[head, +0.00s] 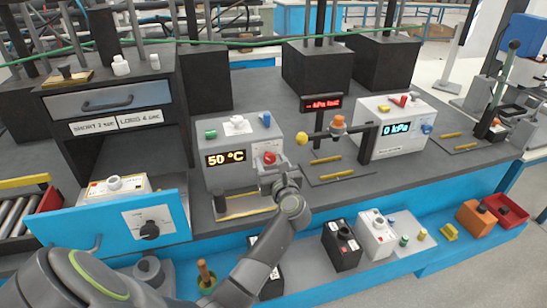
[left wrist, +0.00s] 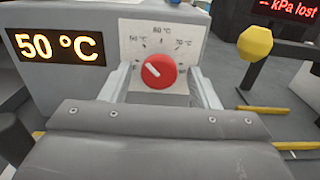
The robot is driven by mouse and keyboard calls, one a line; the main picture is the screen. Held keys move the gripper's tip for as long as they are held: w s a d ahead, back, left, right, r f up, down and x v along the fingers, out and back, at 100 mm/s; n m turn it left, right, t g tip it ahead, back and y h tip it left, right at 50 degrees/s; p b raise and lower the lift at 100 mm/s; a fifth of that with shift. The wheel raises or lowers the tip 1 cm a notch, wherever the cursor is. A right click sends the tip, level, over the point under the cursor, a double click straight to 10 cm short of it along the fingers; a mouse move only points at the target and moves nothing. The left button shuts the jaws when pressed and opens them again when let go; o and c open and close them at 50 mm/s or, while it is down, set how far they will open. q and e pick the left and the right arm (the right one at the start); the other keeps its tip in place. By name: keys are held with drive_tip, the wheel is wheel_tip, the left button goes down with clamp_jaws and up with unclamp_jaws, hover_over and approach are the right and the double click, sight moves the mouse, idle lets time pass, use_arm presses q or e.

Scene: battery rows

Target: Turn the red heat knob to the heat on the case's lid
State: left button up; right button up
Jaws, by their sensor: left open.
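The red heat knob (head: 269,158) sits on the front of a grey heater box (head: 215,178) whose display reads 50 °C. In the left wrist view the knob (left wrist: 159,71) shows a white pointer aimed up and left, on a white dial plate (left wrist: 137,36) with 60 °C at the top. My left gripper (head: 277,180) is open right in front of the knob, with one finger on each side of it. A gap shows between the fingers and the knob. I cannot tell for sure which thing is the case with the lid. My right gripper is not in view.
A blue panel (head: 70,228) with a pictured dial and a white box behind it stand at the left. A stand with a yellow knob (head: 301,138) rises close right of the heater. A white kPa box (head: 400,140) stands further right. Small parts line the blue front ledge.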

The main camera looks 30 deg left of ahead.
use_arm(q)
drive_tip(key=shift+s, duration=0.1)
drive_tip(key=c, duration=1)
drive_tip(key=shift+o, duration=0.2)
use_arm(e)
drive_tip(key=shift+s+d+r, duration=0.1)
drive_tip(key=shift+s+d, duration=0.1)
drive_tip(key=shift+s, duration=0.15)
use_arm(q)
drive_tip(key=shift+r, duration=0.1)
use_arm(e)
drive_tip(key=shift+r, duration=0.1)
use_arm(q)
drive_tip(key=shift+r+m+p, duration=0.1)
drive_tip(key=shift+m+p, duration=0.4)
drive_tip(key=shift+p, duration=0.15)
drive_tip(key=m+p, duration=0.2)
drive_tip(key=m, duration=0.1)
drive_tip(key=shift+p, duration=0.35)
drive_tip(key=shift+m+p, duration=0.95)
drive_tip(key=shift+m, duration=0.25)
drive_tip(key=shift+m+p, duration=0.8)
drive_tip(key=shift+m, duration=0.3)
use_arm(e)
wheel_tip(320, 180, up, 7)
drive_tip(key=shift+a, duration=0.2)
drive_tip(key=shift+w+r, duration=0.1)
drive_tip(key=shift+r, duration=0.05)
